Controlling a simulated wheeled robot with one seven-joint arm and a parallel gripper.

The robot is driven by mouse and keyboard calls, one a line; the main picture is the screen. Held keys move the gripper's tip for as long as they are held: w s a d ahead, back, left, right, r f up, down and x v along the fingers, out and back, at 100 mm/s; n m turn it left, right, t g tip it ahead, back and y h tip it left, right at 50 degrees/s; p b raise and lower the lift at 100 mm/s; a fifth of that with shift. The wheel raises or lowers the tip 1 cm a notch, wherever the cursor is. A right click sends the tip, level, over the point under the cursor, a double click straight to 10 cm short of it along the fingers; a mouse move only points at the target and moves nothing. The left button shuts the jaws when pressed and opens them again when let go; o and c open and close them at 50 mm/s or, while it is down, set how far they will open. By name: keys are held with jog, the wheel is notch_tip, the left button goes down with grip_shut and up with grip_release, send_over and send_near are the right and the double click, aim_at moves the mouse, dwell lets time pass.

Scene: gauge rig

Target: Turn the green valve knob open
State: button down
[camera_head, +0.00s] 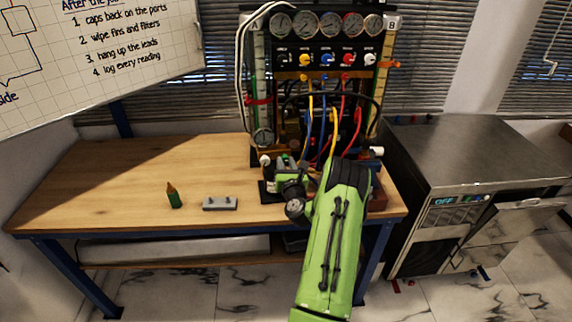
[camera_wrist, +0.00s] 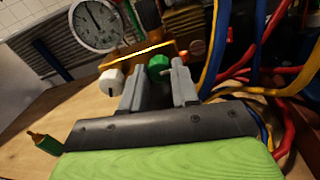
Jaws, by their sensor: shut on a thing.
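The green valve knob (camera_wrist: 157,68) shows in the wrist view between the two grey fingers of my gripper (camera_wrist: 158,84). The fingers are shut on it, one at each side. The knob sits in front of a yellow bar on the rig, to the right of a white knob (camera_wrist: 111,82). In the head view my gripper is low at the front of the gauge rig (camera_head: 324,57), and my green arm hides part of the rig's base. The knob's far side is hidden, and I cannot read how far it is turned.
A round gauge (camera_wrist: 97,25) is close at upper left in the wrist view. Blue, yellow and red hoses (camera_wrist: 265,75) hang close on the right. The left of the bench is mostly clear.

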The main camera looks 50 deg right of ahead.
jog(key=shift+n, duration=0.3)
jog(key=n+b, duration=0.2)
jog(key=n, duration=0.2)
jog(key=n+b, duration=0.2)
jog(key=n, duration=0.3)
jog(key=n+b, duration=0.2)
jog(key=n, duration=0.2)
jog(key=shift+n+b, duration=1.4)
jog(key=shift+n, duration=0.7)
jog(key=c, duration=0.8)
grip_release()
jog(key=shift+c, duration=0.2)
